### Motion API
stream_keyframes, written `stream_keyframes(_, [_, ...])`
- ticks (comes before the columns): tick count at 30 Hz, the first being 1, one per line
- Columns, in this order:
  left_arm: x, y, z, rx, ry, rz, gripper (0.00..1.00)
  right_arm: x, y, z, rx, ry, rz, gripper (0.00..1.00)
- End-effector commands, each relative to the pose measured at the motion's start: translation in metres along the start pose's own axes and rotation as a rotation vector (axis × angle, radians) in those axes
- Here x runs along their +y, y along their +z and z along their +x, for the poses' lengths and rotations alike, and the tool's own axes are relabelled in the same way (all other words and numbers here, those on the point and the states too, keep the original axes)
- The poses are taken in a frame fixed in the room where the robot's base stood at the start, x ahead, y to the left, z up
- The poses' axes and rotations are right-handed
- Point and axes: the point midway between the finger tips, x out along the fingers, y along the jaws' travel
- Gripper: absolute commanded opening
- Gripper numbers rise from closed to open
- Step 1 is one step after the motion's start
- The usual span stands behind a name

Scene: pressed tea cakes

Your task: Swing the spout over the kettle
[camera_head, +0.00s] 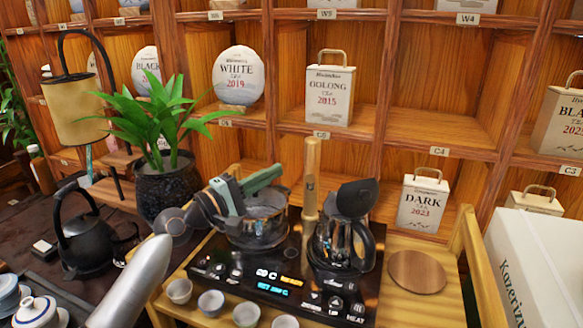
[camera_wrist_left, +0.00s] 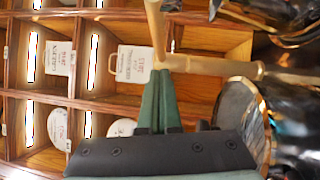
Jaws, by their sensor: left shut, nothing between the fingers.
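The spout is a bamboo pipe (camera_head: 311,165) standing upright between two vessels on the black tea stove. Its arm (camera_wrist_left: 153,25) branches off the post in the left wrist view; its direction is hard to tell in the head view. The dark kettle (camera_head: 338,243) stands on the right of the stove with its lid tilted up. My left gripper (camera_head: 277,173) is shut and empty, left of the pipe's upper part and above the glass pot (camera_head: 262,225). In the left wrist view its green fingertips (camera_wrist_left: 159,78) are close to the bamboo joint; contact is unclear. My right gripper is out of view.
The stove panel (camera_head: 270,282) has several small cups in front of it. A potted plant (camera_head: 165,180) and a black kettle (camera_head: 85,240) stand left. A round wooden board (camera_head: 417,271) lies right. Shelves with tea packages close off the back.

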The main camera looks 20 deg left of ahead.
Motion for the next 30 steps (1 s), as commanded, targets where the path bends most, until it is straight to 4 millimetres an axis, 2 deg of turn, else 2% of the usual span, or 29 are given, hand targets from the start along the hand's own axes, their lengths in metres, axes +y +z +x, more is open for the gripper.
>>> stream_keyframes(1, [0.002,0.001,0.01,-0.001,0.002,0.0,0.0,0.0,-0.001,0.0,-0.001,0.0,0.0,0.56])
stream_keyframes(3, [0.003,0.011,0.018,-0.003,0.0,0.0,0.0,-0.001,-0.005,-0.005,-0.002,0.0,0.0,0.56])
stream_keyframes(9, [0.001,0.026,0.032,-0.001,0.0,0.001,0.0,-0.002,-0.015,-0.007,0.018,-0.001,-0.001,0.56])
stream_keyframes(23, [0.0,0.029,0.035,0.0,-0.001,0.002,0.0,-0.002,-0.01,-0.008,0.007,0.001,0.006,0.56])
stream_keyframes(30, [0.002,0.037,0.043,0.015,0.001,-0.001,0.0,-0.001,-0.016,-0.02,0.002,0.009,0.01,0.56])
